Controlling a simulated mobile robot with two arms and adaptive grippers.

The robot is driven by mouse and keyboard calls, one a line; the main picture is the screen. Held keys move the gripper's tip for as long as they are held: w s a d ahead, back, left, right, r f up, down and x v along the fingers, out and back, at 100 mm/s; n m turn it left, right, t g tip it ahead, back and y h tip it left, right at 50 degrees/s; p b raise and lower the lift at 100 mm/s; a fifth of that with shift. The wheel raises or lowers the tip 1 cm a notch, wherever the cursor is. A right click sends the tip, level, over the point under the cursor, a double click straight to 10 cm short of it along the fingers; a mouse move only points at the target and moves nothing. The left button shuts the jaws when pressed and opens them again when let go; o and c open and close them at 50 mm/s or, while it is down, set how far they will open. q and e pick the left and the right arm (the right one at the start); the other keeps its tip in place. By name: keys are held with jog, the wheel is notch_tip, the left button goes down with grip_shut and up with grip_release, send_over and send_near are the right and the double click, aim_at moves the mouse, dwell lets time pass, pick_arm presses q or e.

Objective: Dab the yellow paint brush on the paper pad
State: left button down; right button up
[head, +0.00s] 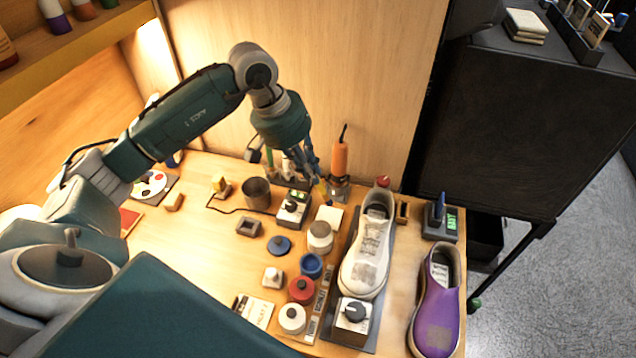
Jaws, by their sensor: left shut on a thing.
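My left gripper (314,172) reaches in from the upper left and is shut near the back of the wooden worktop. A thin yellow piece, which looks like the yellow paint brush (323,191), shows at its fingertips and points down. My right gripper is not in view.
A white sneaker (368,245) stands on a dark mat right of the pad. A purple sneaker (437,305) stands at the right edge. A blue pot (311,265), a red-lidded jar (301,290) and an orange-handled tool (340,158) are close by.

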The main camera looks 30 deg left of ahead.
pick_arm(q)
notch_tip(320, 180, down, 6)
jog(key=w+b, duration=0.1)
jog(key=b, duration=0.1)
jog(key=shift+w+a, duration=0.15)
jog(key=shift+a, duration=0.1)
dwell(0.3)
dwell(0.4)
jog(key=shift+f+b, duration=0.3)
jog(key=shift+b, duration=0.1)
jog(key=shift+f+b, duration=0.4)
jog(key=shift+b, duration=0.05)
dwell(0.5)
dwell(0.5)
jog(key=shift+f+b, duration=0.15)
jog(key=shift+b, duration=0.25)
dwell(1.3)
